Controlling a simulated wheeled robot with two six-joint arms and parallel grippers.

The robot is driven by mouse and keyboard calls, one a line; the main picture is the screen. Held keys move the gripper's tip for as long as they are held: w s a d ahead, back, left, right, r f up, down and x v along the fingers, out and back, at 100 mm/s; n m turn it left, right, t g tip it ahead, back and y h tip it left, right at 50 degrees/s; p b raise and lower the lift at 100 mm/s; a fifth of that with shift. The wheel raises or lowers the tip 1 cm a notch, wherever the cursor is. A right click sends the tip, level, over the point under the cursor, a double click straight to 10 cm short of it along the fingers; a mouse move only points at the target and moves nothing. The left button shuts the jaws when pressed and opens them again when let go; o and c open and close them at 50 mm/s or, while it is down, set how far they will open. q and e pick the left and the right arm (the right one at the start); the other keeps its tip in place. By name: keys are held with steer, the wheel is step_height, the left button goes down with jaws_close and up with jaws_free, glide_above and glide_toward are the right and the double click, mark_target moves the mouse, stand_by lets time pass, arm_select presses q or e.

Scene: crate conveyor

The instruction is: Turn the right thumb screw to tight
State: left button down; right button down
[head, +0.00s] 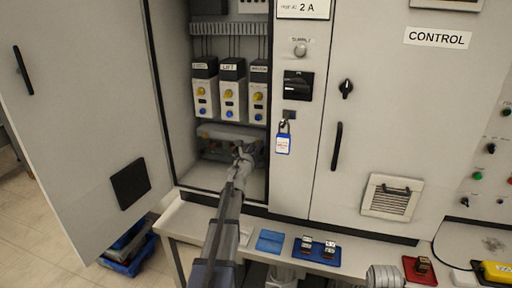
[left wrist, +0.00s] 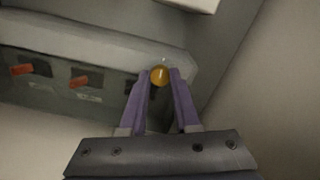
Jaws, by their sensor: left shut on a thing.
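The right thumb screw (left wrist: 159,75) is a round brass knob at the right end of a long grey housing (left wrist: 90,42) in the left wrist view. My left gripper (left wrist: 160,82) is shut on it, one finger on each side. A pale mark shows on the housing just above the knob; I cannot read it. In the head view my left gripper (head: 243,160) reaches into the open cabinet's bottom, at the right end of the housing (head: 222,133), and hides the screw. My right gripper is not in view.
Orange levers (left wrist: 79,81) sit under the housing to the left. The cabinet's right inner wall is close to the gripper. The cabinet door (head: 85,110) stands open at left. A blue padlock tag (head: 283,143) hangs to the right. Blue trays (head: 318,250) lie on the bench below.

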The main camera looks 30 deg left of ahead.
arm_select(q)
steer(key=shift+s+m, duration=0.1)
steer(key=shift+m, duration=0.8)
steer(key=c, duration=0.6)
jaws_free()
steer(key=v, duration=0.7)
steer(key=shift+s+d, duration=0.1)
steer(key=shift+s, duration=0.25)
